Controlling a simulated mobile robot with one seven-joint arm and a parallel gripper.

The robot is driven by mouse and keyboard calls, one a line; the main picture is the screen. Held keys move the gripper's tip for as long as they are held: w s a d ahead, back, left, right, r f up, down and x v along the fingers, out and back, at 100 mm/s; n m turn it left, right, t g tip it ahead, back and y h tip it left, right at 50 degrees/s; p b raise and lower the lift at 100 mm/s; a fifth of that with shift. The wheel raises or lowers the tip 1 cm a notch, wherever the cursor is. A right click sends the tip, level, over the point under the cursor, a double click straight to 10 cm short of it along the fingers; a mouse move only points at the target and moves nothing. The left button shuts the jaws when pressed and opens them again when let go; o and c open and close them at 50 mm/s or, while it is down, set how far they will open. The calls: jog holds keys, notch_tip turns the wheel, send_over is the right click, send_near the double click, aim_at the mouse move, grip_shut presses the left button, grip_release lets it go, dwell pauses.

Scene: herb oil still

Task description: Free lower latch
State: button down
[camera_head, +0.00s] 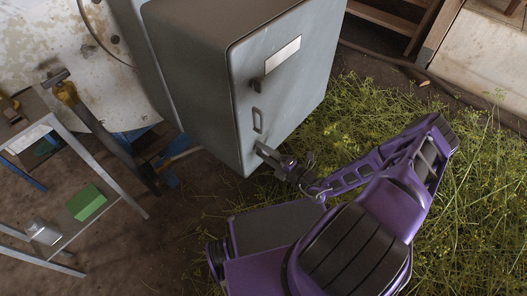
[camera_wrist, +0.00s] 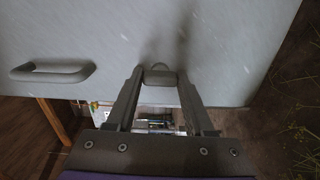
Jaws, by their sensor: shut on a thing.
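A grey metal cabinet (camera_head: 275,75) stands tilted in the head view, its door facing right. My gripper (camera_head: 264,151) is at the door's lower corner. In the wrist view my gripper (camera_wrist: 159,79) has its two fingers closed around a small grey latch (camera_wrist: 160,76) near the door's bottom edge. The fingers hide the latch's sides, and in the head view I cannot make it out clearly. The door handle (camera_wrist: 52,72) is left of my fingers; it also shows in the head view (camera_head: 258,120). An upper latch (camera_head: 257,85) sits above the handle, below a pale label (camera_head: 283,55).
A metal stand (camera_head: 65,240) with a green block (camera_head: 86,202) is at the left. A hammer-like tool (camera_head: 85,115) leans near it. Yellow-green plants (camera_head: 470,200) cover the ground at right. Wooden steps (camera_head: 400,20) are at the back.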

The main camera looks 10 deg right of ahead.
dwell(0.4)
jog(key=shift+c, duration=1.4)
grip_release()
jog(key=v, duration=1.7)
jog(key=shift+s+p, duration=0.15)
jog(key=shift+p, duration=0.2)
jog(key=shift+d, duration=0.1)
jog(key=shift+d, duration=0.1)
